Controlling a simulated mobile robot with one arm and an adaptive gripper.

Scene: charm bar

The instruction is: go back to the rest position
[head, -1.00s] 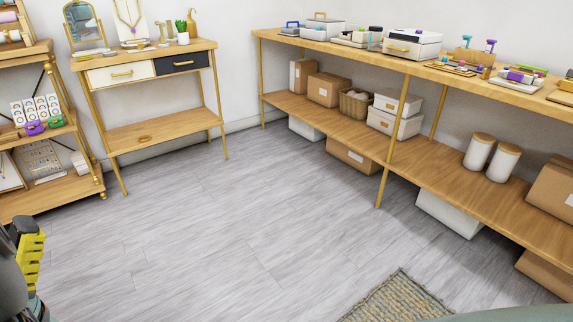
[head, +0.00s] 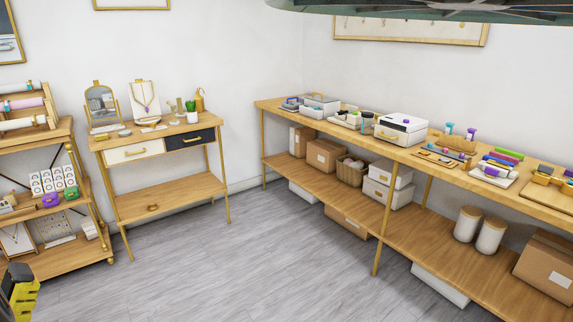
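My gripper (head: 20,293) shows only in part at the lower left edge of the head view. A dark link and a yellow ridged finger are visible; the rest is cut off by the frame. I cannot tell whether it is open or shut, and no held object is visible. It appears in front of the lower left shelf unit, apart from the furniture as far as I can see.
A small wooden table (head: 165,195) with two drawers stands against the back wall. A long two-level bench (head: 400,158) with boxes and tools runs along the right. A display shelf (head: 70,262) is at the left. The grey floor (head: 240,270) between them is clear.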

